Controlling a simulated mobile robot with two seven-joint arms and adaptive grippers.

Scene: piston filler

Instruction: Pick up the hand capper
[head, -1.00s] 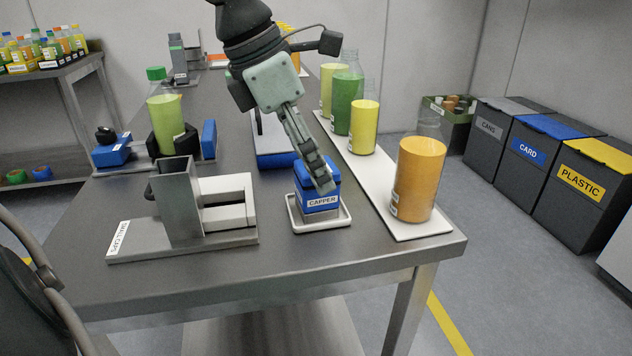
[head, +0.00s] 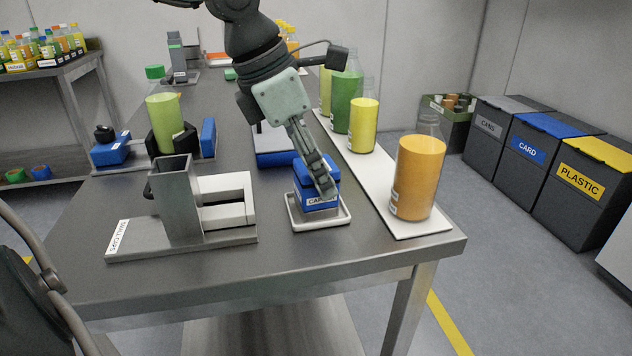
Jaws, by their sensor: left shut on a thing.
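The hand capper (head: 319,203) is a blue block with a white label on its front. It stands upright in a shallow white tray (head: 343,221) near the front edge of the steel table. My left gripper (head: 325,182) reaches down from above and is shut on the capper, with its fingers covering part of the capper's top and label. I cannot tell whether the capper is clear of the tray floor. My right gripper is not in view.
A grey small-caps dispenser (head: 178,205) stands left of the tray. A white board (head: 405,228) with orange, yellow and green bottles runs along the right side. A clamp holding a green-filled bottle (head: 164,110) is behind left. Bare table lies in front.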

